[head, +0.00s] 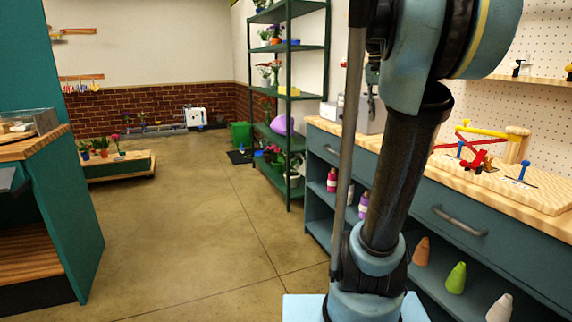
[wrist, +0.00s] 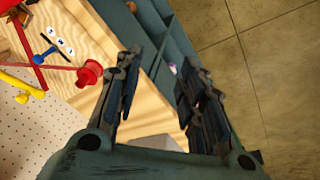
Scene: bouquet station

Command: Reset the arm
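My gripper (wrist: 160,85) shows in the wrist view with its two dark fingers spread apart and nothing between them. It hangs above the front edge of the wooden counter (wrist: 140,38), with the blue-green cabinet front and the floor beyond. In the head view my arm rises through the right half of the picture, and only part of my gripper shows behind it.
The counter (head: 443,163) with a blue-green cabinet stands at right, holding a wooden stand (head: 490,150) with red, yellow and blue parts. A dark green shelf rack (head: 288,110) stands behind. A teal counter (head: 75,215) is at left. The floor (head: 200,220) between is clear.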

